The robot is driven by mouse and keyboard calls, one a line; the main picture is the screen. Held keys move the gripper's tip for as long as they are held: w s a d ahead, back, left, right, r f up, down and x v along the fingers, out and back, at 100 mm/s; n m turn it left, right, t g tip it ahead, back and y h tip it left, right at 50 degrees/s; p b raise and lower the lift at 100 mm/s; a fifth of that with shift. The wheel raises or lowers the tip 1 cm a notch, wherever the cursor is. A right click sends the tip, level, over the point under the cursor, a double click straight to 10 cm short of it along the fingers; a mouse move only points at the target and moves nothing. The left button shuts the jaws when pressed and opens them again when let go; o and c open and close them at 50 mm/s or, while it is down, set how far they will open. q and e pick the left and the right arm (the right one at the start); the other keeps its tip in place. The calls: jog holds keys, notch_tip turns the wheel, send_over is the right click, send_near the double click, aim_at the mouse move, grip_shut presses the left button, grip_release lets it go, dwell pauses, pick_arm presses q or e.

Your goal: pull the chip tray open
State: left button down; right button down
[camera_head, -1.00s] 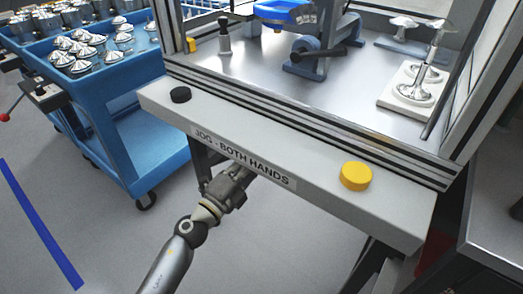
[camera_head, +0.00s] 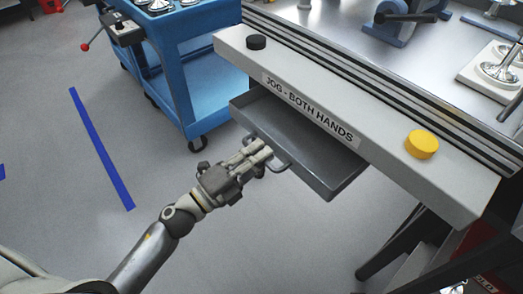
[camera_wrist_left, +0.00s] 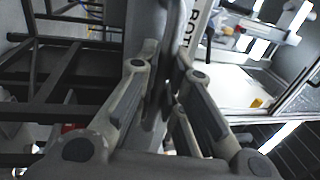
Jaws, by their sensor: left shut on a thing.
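The chip tray (camera_head: 308,150) is a shallow grey metal drawer under the front panel labelled "JOG - BOTH HANDS". It stands partly out, with its inside showing empty. A loop handle (camera_head: 287,166) sits on its front wall. My left gripper (camera_head: 262,154) comes from the lower left and is shut on the handle. In the left wrist view, the fingers (camera_wrist_left: 165,95) close on a grey part that runs up between them; the exact contact is partly hidden. My right gripper is not in view.
The front panel (camera_head: 370,150) overhangs the tray and carries a black button (camera_head: 256,42) and a yellow button (camera_head: 422,144). A blue cart (camera_head: 205,92) stands close at the left. The floor (camera_head: 240,240) before the tray is clear.

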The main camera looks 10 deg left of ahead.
pick_arm(q)
jog(key=c, duration=1.5)
grip_release()
jog(key=v, duration=1.2)
